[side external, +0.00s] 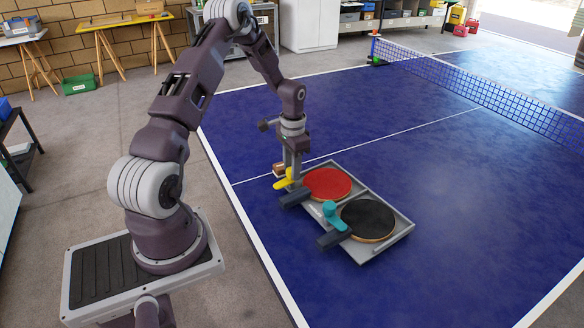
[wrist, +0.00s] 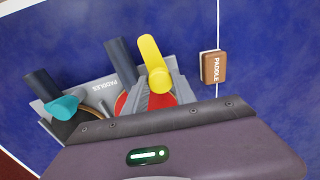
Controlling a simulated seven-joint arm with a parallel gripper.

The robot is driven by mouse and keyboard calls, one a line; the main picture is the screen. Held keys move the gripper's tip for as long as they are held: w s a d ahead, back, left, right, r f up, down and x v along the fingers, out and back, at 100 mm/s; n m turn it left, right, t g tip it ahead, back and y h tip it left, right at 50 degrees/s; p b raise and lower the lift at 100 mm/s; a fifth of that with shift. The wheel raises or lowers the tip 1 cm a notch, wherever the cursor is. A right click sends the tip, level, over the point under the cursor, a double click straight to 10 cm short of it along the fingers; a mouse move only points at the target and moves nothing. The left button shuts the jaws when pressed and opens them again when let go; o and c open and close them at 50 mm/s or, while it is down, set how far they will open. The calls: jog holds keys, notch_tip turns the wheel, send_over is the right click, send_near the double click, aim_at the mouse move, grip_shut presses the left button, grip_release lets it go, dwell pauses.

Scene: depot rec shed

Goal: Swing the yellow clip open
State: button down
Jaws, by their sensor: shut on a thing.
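The yellow clip (side external: 283,183) is at the handle end of the grey paddle tray (side external: 402,236). In the wrist view the yellow clip (wrist: 151,50) points roughly along the dark handle (wrist: 119,58) of the red paddle (side external: 328,182), just to its right. My gripper (side external: 291,176) reaches down from above and is shut on the yellow clip; its grey fingertips (wrist: 152,92) flank the clip's near end in the wrist view. The clip's pivot and the exact contact are partly hidden by the fingers.
A teal clip (side external: 334,216) lies over the handle of the black paddle (side external: 368,219) in the same tray. A small brown block (wrist: 212,67) lies on the blue table (side external: 440,150) close by my gripper. The net (side external: 480,90) is far off; the table beyond the tray is clear.

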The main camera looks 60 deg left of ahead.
jog(key=shift+a+m, duration=0.1)
jog(key=shift+m, duration=0.5)
jog(key=c, duration=1)
grip_release()
notch_tip(320, 180, up, 7)
jog(key=shift+r, duration=0.1)
